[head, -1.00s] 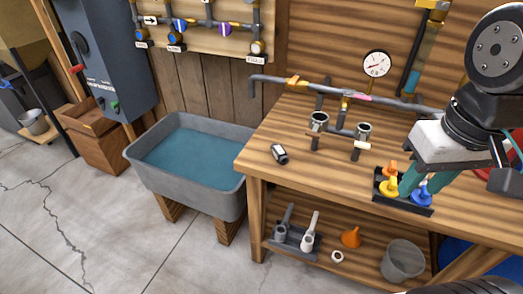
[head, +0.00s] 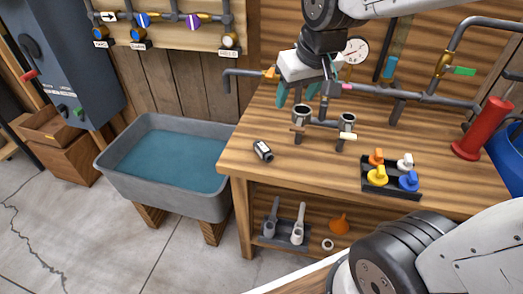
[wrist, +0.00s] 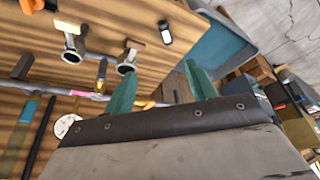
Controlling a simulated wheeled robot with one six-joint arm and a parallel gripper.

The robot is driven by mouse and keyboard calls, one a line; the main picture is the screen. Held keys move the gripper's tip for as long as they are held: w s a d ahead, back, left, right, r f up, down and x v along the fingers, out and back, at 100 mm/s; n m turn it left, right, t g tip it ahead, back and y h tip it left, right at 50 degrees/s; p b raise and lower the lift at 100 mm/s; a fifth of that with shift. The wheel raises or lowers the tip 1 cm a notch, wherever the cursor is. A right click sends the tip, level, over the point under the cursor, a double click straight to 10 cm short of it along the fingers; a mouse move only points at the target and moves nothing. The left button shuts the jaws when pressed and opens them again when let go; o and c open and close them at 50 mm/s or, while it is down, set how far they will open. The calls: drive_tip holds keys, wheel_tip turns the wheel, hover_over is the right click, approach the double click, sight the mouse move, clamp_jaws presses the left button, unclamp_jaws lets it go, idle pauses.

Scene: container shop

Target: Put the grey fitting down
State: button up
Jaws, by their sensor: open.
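A pale grey fitting (head: 405,162) stands in the back right of a black tray (head: 392,191) on the workbench. An orange fitting (head: 376,156), a yellow fitting (head: 377,176) and a blue fitting (head: 409,181) share the tray. My gripper (head: 295,98) is open and empty, above the back of the bench and to the left of the tray. In the wrist view its teal fingers (wrist: 160,92) stand apart with nothing held between them. The tray is not visible in the wrist view.
Two cup-shaped pipe holders (head: 301,115) stand below my gripper. A small dark cylinder (head: 263,150) lies on the bench's left part. A red cone-like object (head: 484,130) stands at the right. A pipe with a gauge (head: 355,50) runs behind. A water-filled sink (head: 165,160) is at left.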

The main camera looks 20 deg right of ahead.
drive_tip(key=g, duration=0.2)
approach(263, 147)
drive_tip(key=shift+n+g, duration=0.3)
drive_tip(key=shift+n, duration=0.3)
drive_tip(key=f, duration=0.3)
drive_tip(key=w+f, duration=0.1)
drive_tip(key=f, duration=0.2)
drive_tip(key=w+f, duration=0.1)
drive_tip(key=f, duration=0.3)
drive_tip(key=shift+w+a, duration=0.1)
drive_tip(key=shift+c, duration=0.3)
drive_tip(key=c, duration=1.1)
